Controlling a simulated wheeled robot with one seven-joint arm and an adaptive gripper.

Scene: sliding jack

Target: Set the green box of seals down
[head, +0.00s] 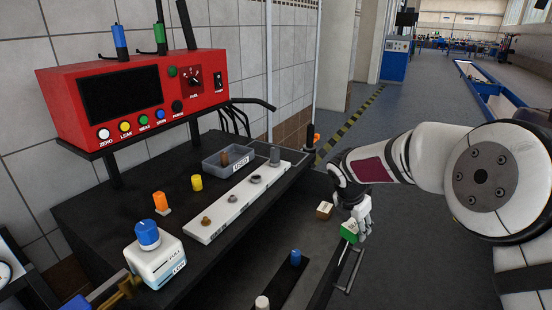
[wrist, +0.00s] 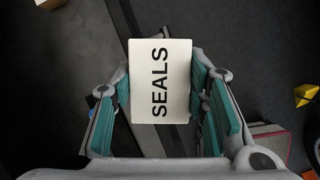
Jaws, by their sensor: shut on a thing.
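The green box of seals (head: 349,232) is in my gripper (head: 358,222), near the right end of the bench in the head view. In the wrist view the box of seals (wrist: 160,85) shows its pale top with the word SEALS, between the two teal-padded fingers of my gripper (wrist: 160,95). The fingers close on its two sides. The box is over or beside the bench's lower front ledge; I cannot tell whether its underside touches anything.
A small brown box (head: 324,210) stands just left of the green box. A metal handle (head: 350,268) is below it. A white rack (head: 240,200), a grey tray (head: 229,160) and a blue-knobbed white unit (head: 154,258) stand on the dark bench. A red tester (head: 140,95) is behind.

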